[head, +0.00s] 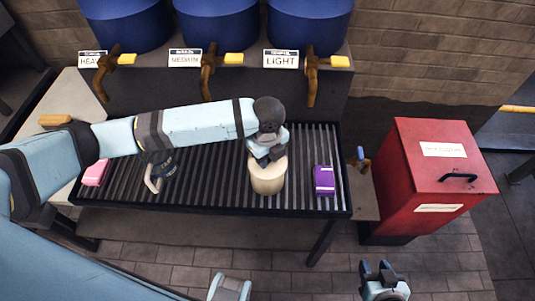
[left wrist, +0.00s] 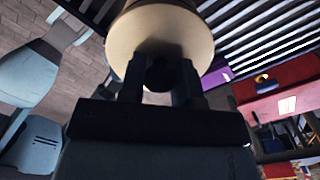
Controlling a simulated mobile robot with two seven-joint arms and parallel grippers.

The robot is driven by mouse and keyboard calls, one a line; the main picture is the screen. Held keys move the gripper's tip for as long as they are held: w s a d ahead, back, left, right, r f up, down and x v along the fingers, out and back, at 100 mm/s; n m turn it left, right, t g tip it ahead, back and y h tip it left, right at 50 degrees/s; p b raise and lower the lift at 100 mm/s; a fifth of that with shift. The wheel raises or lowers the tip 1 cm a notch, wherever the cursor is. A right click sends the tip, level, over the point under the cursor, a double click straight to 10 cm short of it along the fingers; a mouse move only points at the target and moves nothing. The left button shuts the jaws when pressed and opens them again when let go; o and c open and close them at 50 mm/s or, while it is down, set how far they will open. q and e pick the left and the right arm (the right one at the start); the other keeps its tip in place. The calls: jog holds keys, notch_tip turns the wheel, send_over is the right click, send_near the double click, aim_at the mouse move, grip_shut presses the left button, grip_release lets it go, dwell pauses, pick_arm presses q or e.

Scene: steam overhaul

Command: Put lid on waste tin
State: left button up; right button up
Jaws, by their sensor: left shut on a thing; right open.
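The cream round waste tin (head: 268,182) stands upright on the slatted bench, below my left gripper (head: 267,152). The left fingers point down at its top. In the left wrist view my left gripper (left wrist: 158,85) is shut on the dark knob of a pale round lid (left wrist: 125,40). The lid lies level over the tin; I cannot tell whether it is fully seated, as the gripper hides part of it. My right gripper (head: 378,268) is open and empty at the bottom right, over the floor and away from the bench.
On the slatted bench (head: 220,185) are a purple block (head: 325,181), a pink block (head: 96,173) and a pale hooked item (head: 152,182). A red bin (head: 430,180) stands to the right. Blue drums (head: 215,22) with brass taps (head: 312,80) stand behind.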

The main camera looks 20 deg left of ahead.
pick_arm(q)
jog(key=shift+f+p, duration=0.45)
jog(key=shift+p, duration=0.9)
dwell(2.2)
jog(key=o, duration=1.5)
jog(key=shift+r+p, duration=0.65)
jog(key=shift+p, duration=0.1)
notch_tip(320, 180, up, 4)
jog(key=p, duration=0.4)
jog(key=shift+p, duration=0.3)
jog(key=shift+r+p, duration=0.9)
